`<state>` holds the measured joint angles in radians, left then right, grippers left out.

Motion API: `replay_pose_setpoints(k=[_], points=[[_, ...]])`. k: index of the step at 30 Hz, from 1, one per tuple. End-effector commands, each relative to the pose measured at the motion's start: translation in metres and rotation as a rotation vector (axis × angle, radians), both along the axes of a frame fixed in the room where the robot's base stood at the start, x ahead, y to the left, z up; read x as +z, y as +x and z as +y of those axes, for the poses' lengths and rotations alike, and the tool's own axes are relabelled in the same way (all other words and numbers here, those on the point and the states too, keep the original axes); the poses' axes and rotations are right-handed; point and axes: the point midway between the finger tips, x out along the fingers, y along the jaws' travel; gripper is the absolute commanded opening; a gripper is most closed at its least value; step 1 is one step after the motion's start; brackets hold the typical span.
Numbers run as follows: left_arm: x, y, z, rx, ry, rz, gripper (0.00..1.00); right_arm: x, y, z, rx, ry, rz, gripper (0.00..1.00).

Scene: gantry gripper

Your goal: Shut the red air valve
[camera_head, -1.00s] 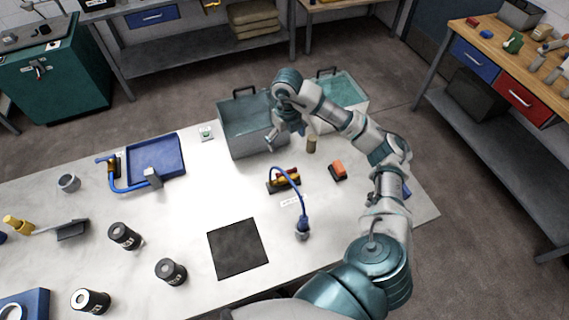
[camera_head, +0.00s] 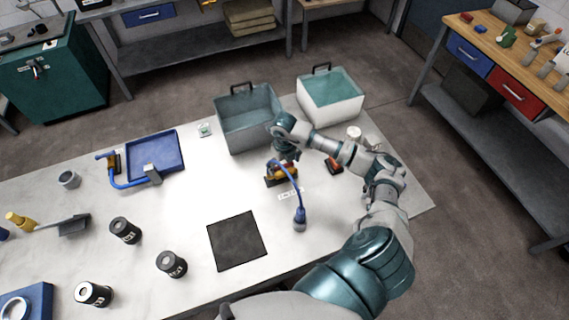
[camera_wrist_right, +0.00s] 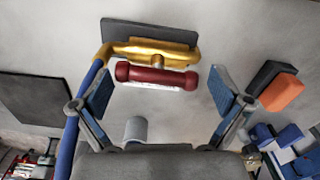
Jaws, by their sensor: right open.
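The air valve has a red bar handle (camera_wrist_right: 157,75) on a brass body (camera_wrist_right: 150,48) with a dark base plate (camera_wrist_right: 135,31). In the head view the valve (camera_head: 277,178) sits on the pale table, partly hidden by my right gripper (camera_head: 287,157). A blue hose (camera_wrist_right: 84,120) leaves the brass body; in the head view it ends at a blue fitting (camera_head: 299,217). In the wrist view my right gripper (camera_wrist_right: 163,88) is open, its blue-padded fingers on either side of the red handle, apart from it. My left gripper is out of view.
An orange-topped dark block (camera_wrist_right: 281,94) lies right of the valve. A grey bin (camera_head: 248,128) and a white bin (camera_head: 331,103) stand behind. A black mat (camera_head: 237,240) lies in front left. A blue tray (camera_head: 158,150) is farther left.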

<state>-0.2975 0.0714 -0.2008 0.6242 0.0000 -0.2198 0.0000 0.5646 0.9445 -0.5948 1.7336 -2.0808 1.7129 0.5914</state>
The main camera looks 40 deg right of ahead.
Motion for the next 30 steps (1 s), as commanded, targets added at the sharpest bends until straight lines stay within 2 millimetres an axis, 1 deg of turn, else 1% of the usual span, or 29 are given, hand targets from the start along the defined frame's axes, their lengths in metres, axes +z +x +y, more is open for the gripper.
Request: replay_pose_setpoints(k=[5, 6, 8, 9, 11, 23, 30], points=[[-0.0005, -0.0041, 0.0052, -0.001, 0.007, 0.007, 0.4, 0.0, 0.0004, -0.001, 0.0, 0.003, -0.002, 1.0], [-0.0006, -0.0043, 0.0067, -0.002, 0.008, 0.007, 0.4, -0.0001, 0.0003, -0.0015, 0.0, 0.003, -0.002, 0.95], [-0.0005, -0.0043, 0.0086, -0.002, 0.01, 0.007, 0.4, -0.0004, 0.0001, -0.0024, 0.0, 0.005, -0.003, 0.8], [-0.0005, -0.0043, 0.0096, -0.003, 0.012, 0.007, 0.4, -0.0005, 0.0, -0.0024, 0.001, 0.006, -0.003, 0.7], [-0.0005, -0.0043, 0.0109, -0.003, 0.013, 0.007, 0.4, -0.0007, 0.0, -0.0019, 0.001, 0.007, -0.003, 0.55], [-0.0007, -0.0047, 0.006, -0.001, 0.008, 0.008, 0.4, -0.0017, -0.0003, -0.0024, -0.002, 0.003, 0.002, 0.55], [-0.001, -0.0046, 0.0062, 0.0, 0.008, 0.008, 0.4, -0.0021, -0.0002, -0.0023, -0.053, 0.004, 0.002, 0.54]])
